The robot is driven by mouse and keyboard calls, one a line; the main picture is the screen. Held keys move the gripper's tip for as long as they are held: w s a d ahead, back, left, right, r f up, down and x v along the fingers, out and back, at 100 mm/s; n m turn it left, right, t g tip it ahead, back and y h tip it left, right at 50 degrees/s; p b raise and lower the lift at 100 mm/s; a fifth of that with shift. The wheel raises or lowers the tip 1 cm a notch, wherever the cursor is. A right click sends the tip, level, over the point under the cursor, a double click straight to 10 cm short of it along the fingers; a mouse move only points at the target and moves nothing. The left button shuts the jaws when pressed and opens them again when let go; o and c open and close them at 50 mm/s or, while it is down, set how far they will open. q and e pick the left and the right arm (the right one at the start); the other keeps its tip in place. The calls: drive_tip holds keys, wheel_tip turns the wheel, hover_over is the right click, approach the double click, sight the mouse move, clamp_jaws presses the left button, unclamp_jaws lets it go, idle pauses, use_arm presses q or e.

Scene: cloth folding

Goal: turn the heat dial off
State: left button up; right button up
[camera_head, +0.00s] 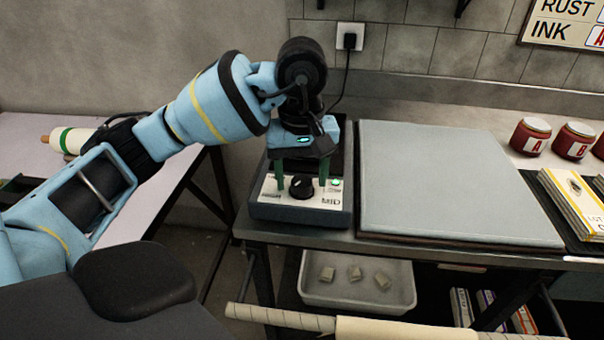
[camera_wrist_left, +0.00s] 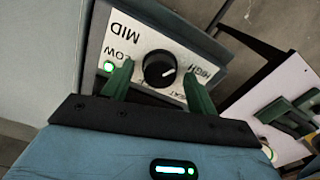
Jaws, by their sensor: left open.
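The heat dial (camera_head: 301,187) is a round black knob on the white panel of a dark grey control box (camera_head: 300,213) on the metal table. In the left wrist view the dial (camera_wrist_left: 159,68) has a white pointer mark, and LOW, MID and HIGH are printed around it. The pointer appears turned toward the HIGH side. A green light (camera_wrist_left: 108,66) glows beside LOW. My left gripper (camera_head: 301,178) is open above the panel, its green fingers on either side of the dial with gaps visible. My right gripper is not in view.
A large grey slab (camera_head: 450,185) lies right of the box. A power cord runs to the wall outlet (camera_head: 349,37). Red jars (camera_head: 531,136) stand at the right. A white bin (camera_head: 355,282) sits below, and a pale side table (camera_head: 110,225) is at left.

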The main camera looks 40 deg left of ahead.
use_arm(q)
drive_tip(key=c, duration=1)
